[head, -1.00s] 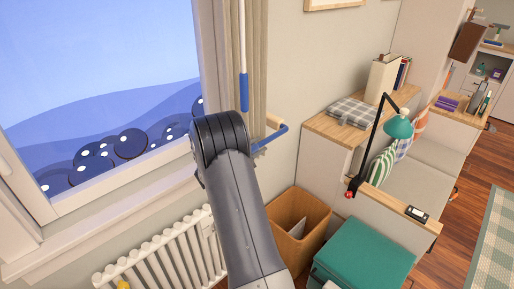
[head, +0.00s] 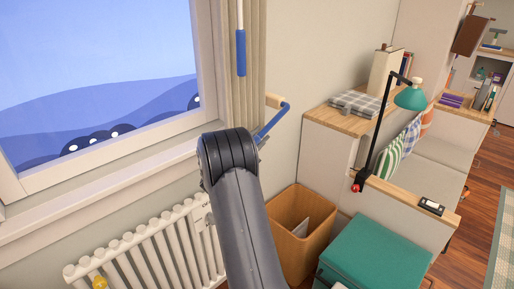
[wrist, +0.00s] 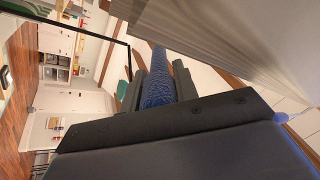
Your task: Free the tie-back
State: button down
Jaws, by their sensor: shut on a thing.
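The tie-back is a blue bar (head: 271,122) beside the lower part of the beige curtain (head: 252,60), right of the window. Its upper end meets a pale wooden peg (head: 274,100) at the wall. Its lower end goes behind my arm in the head view, which also hides my gripper. In the wrist view my gripper (wrist: 158,88) is shut on a textured blue grip (wrist: 157,85), apparently the tie-back's end, with a dark finger on each side. Pale pleated cloth, apparently the curtain (wrist: 190,50), is close to the fingers in that view.
A blue-ended wand (head: 241,52) hangs by the curtain. A white radiator (head: 150,245) stands under the window sill. A wooden bin (head: 291,240) and a green-topped box (head: 375,255) stand to the right. A teal lamp (head: 410,97) rises behind them.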

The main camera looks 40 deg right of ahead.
jog(key=shift+d+f+h+b, duration=0.2)
jog(key=shift+f+h+b, duration=0.25)
jog(key=shift+b, duration=0.55)
jog(key=shift+d+f+h+b, duration=0.25)
jog(key=shift+f+b, duration=0.35)
jog(key=shift+b, duration=0.35)
jog(key=c, duration=1.1)
grip_release()
jog(key=b+v, duration=0.1)
jog(key=v, duration=0.9)
jog(key=shift+a+f+b, duration=0.2)
jog(key=shift+a+b, duration=0.05)
jog(key=shift+b, duration=0.1)
jog(key=shift+s, duration=0.1)
